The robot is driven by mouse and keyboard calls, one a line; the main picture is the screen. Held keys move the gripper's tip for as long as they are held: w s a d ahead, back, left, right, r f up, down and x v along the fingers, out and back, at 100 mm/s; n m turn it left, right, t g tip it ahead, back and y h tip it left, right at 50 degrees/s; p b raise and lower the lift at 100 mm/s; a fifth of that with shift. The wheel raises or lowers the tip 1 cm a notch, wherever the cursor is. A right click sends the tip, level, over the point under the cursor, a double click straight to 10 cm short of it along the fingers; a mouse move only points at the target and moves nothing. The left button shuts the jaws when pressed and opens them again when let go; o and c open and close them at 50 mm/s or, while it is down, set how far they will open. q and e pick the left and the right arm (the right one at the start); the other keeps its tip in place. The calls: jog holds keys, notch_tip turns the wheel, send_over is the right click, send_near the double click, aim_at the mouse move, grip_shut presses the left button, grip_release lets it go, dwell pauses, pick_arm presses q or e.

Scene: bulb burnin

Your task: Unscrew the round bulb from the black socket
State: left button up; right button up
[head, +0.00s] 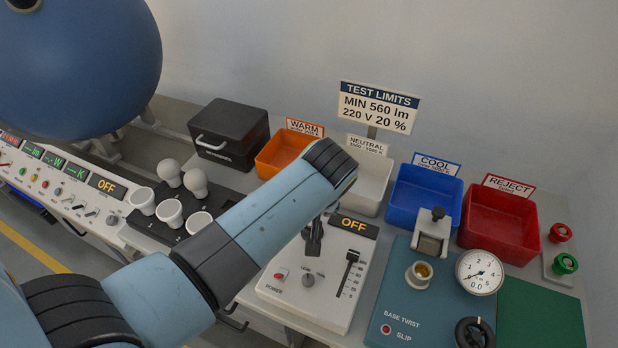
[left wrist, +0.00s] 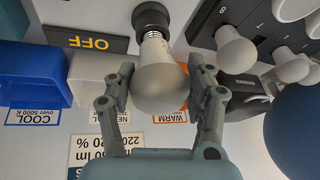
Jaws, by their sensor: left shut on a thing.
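The round bulb (left wrist: 160,88) is frosted white and hangs between the fingers of my left gripper (left wrist: 160,68) in the left wrist view. The fingers are shut on its sides. Its silver threaded base (left wrist: 153,38) shows between the glass and the black socket (left wrist: 151,16). The base meets the socket mouth; I cannot tell how much thread is still inside. My right gripper is not in view.
Beside the arm stand a control box with an OFF display (head: 354,225) and a bulb rack (head: 202,203) holding several bulbs. Orange (head: 270,168), white (head: 366,200), blue (head: 412,214) and red (head: 488,238) bins line the back. A teal twist fixture (head: 408,318) is at right.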

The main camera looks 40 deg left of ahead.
pick_arm(q)
jog(key=shift+w+a+r+n, duration=0.2)
jog(key=shift+w+n, duration=0.1)
jog(key=shift+n, duration=0.1)
jog(key=shift+w+r, duration=0.15)
jog(key=shift+r, duration=1.25)
jog(key=shift+s+d+r, duration=0.1)
jog(key=shift+s+r, duration=0.15)
jog(key=shift+r, duration=0.05)
jog(key=shift+c, duration=0.4)
jog(key=shift+f, duration=0.1)
jog(key=o, duration=1.2)
jog(key=shift+s, duration=0.2)
jog(key=shift+w, duration=0.1)
